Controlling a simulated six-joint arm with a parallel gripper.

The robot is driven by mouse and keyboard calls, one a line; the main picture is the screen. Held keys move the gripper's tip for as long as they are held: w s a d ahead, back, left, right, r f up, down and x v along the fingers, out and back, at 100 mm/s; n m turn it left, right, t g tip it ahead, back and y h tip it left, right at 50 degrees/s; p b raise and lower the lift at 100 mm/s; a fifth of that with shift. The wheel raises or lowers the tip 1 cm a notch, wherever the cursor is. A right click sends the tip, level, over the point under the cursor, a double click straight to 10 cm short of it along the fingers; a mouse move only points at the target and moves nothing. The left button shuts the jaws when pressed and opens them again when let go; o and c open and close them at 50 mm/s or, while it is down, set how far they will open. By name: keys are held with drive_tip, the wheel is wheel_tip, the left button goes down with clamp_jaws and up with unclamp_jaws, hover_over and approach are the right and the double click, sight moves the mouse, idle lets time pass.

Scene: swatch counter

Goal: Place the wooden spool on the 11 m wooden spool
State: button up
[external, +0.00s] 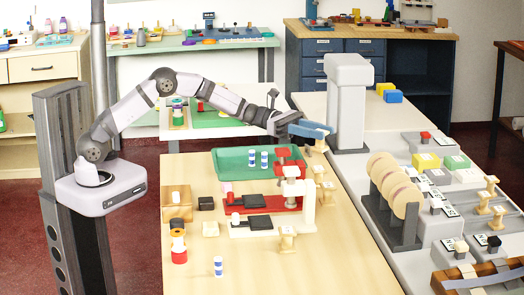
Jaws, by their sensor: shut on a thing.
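My gripper (313,131), with blue fingers, is over the far right part of the wooden table. It is shut on a small wooden spool (320,146), which shows just below the fingers. Other wooden spools stand on the table below: one (318,170), one (328,192) and one nearer the front (287,239). More wooden spools stand on the grey counter at right, beside small label cards: one (491,184), one (483,204) and one (496,218). The card lettering is too small to read, so I cannot tell which is the 11 m spool.
A white column (347,105) rises behind my gripper. A green tray (232,163) and a red-and-white clamp device (291,190) are on the table. The table's front middle is mostly clear.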

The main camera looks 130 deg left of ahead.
sight(318, 149)
drive_tip(key=shift+f, duration=2.75)
drive_tip(key=shift+f, duration=0.15)
drive_tip(key=o, duration=1)
drive_tip(key=shift+o, duration=0.2)
drive_tip(key=shift+r, duration=0.2)
drive_tip(key=s+b, duration=0.1)
drive_tip(key=s, duration=1.1)
